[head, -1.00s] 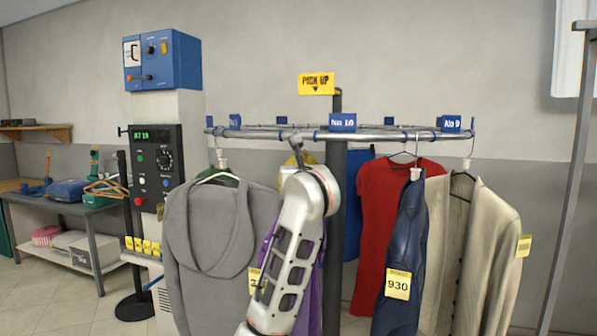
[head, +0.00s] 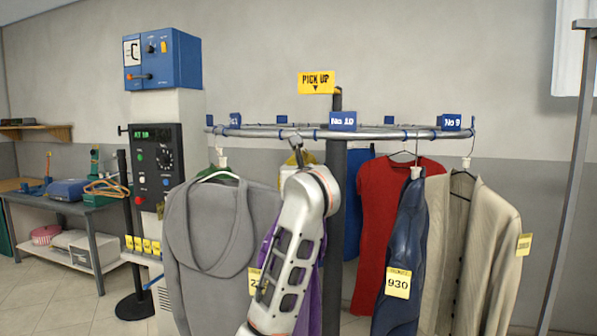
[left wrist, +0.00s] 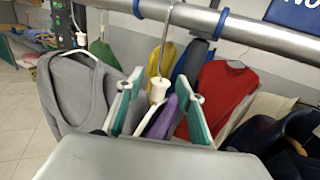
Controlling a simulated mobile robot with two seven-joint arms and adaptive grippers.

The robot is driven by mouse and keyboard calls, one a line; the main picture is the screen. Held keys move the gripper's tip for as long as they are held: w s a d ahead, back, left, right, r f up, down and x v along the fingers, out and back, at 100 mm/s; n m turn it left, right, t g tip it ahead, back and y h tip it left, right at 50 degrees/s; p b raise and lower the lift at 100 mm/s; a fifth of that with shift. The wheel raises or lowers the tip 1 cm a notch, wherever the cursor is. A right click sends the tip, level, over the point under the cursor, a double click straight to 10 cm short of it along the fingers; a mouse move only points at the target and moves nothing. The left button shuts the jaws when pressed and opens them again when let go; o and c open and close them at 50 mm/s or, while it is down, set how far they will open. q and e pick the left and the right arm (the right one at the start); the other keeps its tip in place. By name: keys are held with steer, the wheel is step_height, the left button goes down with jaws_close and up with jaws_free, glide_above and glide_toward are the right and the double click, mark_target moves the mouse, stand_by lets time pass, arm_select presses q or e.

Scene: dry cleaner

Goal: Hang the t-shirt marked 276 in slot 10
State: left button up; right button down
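A purple garment (head: 316,300) hangs under the rail, mostly hidden behind my left arm in the head view. A yellow tag (head: 254,280) beside the arm shows a 2; its other digits are hidden. In the left wrist view the purple cloth (left wrist: 168,118) hangs from a hanger with a white neck (left wrist: 158,90), its metal hook up at the rail (left wrist: 245,35). My left gripper (left wrist: 160,78) is open, its teal fingers on either side of the hanger neck with gaps. The No 10 sign (head: 343,121) sits on the rail just right of the hook. My right gripper is not in view.
A grey hooded garment (head: 215,230) hangs close on the left. A red garment (head: 385,220), a dark blue one tagged 930 (head: 405,240) and a beige jacket (head: 485,250) hang on the right. A control post (head: 155,170) stands left of the rail.

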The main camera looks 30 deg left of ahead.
arm_select(q)
steer(key=shift+s+d, duration=0.1)
steer(key=v, duration=1.2)
